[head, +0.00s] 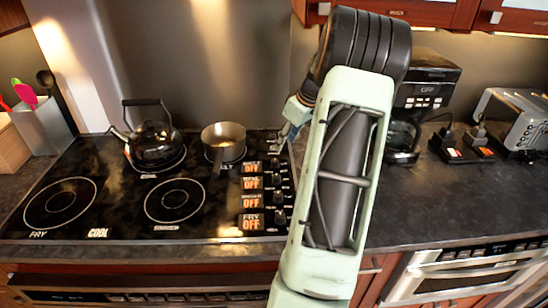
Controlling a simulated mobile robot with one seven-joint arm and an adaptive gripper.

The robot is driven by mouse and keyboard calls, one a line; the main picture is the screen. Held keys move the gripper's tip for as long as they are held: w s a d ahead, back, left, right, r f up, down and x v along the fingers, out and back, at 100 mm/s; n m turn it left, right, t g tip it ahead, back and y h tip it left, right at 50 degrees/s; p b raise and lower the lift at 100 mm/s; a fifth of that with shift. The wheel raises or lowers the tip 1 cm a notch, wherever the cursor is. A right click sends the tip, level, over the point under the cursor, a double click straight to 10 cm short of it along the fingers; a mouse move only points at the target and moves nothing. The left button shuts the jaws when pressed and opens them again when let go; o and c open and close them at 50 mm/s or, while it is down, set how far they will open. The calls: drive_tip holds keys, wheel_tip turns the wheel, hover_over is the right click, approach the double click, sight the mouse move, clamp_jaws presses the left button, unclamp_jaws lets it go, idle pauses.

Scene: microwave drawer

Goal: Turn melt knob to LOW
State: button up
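The black glass cooktop (120,205) has a column of knobs on its right side, each beside a small orange display reading OFF. The bottom display (251,221) reads FRY OFF. The top display (250,168) reads OFF, but its name is too small to read, so I cannot be sure which knob is melt. The topmost knob (275,162) is dark. The label by the back right burner, under the pot, is partly hidden and seems to end in "LT". My gripper (284,138) is just above and behind the topmost knob, pointing down. Contact and finger opening are unclear.
A black kettle (154,143) and a small pot (223,140) stand on the back burners. A coffee maker (425,90) and a toaster (515,120) are to the right. A utensil holder (42,125) is at left. My arm covers the counter right of the knobs.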

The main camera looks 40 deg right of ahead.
sight(275, 161)
drive_tip(key=p+x, duration=0.1)
drive_tip(key=x, duration=0.9)
drive_tip(key=shift+f+p, duration=0.25)
drive_tip(key=shift+p, duration=0.1)
clamp_jaws()
